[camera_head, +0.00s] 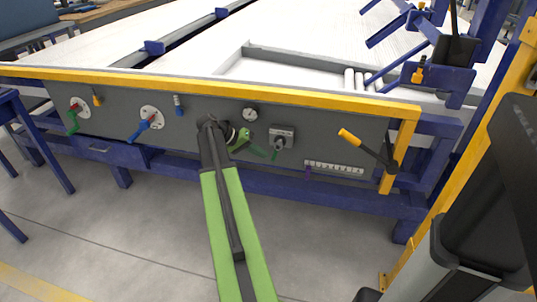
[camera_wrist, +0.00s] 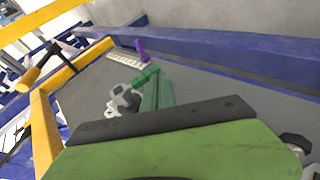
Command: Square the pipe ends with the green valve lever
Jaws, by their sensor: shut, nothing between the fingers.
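A green valve lever (camera_head: 276,154) hangs from a grey valve body (camera_head: 282,136) on the front panel, right of the gauge. In the wrist view the lever's ribbed green handle (camera_wrist: 146,76) and its grey fitting (camera_wrist: 121,101) show just beyond my fingers. My gripper (camera_head: 262,153) is shut and empty, with its fingers close to the left of this lever. The shut fingers show dark green in the wrist view (camera_wrist: 158,88). I cannot tell whether they touch the handle. White pipes (camera_head: 355,79) lie behind the panel; their ends are too small to judge.
The grey panel (camera_head: 340,140) also carries a red-and-green lever (camera_head: 74,120), a blue lever (camera_head: 145,126), a gauge (camera_head: 250,114) and a purple-tipped strip (camera_head: 333,168). A yellow-handled lever (camera_head: 350,137) sticks out at right. A yellow rail (camera_head: 200,87) tops the panel.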

